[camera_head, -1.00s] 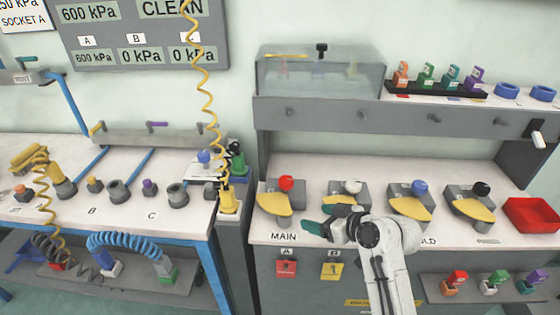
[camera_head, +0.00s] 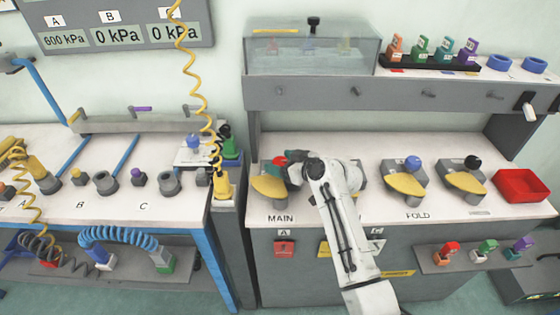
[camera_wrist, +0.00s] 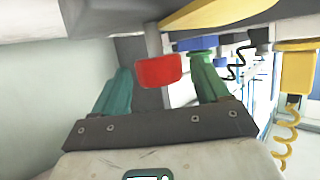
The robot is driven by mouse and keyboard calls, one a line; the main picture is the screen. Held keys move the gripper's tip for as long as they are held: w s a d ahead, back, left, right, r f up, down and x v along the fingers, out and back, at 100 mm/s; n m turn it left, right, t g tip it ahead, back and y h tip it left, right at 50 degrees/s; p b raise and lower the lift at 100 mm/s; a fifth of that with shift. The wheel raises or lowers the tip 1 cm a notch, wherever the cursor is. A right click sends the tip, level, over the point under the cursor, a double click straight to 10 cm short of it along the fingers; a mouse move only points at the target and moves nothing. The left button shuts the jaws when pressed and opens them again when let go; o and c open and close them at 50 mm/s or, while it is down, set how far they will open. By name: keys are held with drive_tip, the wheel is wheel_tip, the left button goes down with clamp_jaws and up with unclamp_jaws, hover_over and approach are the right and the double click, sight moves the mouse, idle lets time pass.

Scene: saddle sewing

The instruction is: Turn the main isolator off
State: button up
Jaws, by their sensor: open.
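The main isolator (camera_head: 268,188) is a grey block with a yellow plate and a red knob (camera_head: 279,161), behind the MAIN label (camera_head: 281,218) on the right bench. My gripper (camera_head: 286,168) is at the knob, its teal fingers partly hidden by the wrist. In the wrist view the red knob (camera_wrist: 160,71) shows between the two open fingers, with gaps on both sides. I cannot tell how deep it sits between them. The yellow plate (camera_wrist: 220,12) is at the top of that view.
My arm covers the neighbouring white-knobbed isolator. A grey shelf (camera_head: 400,95) runs above. A coiled yellow hose (camera_head: 199,100) hangs to the left.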

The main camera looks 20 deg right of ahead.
drive_tip(key=shift+w+a+f, duration=0.2)
drive_tip(key=shift+w+a, duration=0.05)
drive_tip(key=shift+w, duration=0.1)
drive_tip(key=shift+c, duration=0.4)
clamp_jaws()
drive_tip(key=shift+d+f+b, duration=0.1)
drive_tip(key=shift+b, duration=0.25)
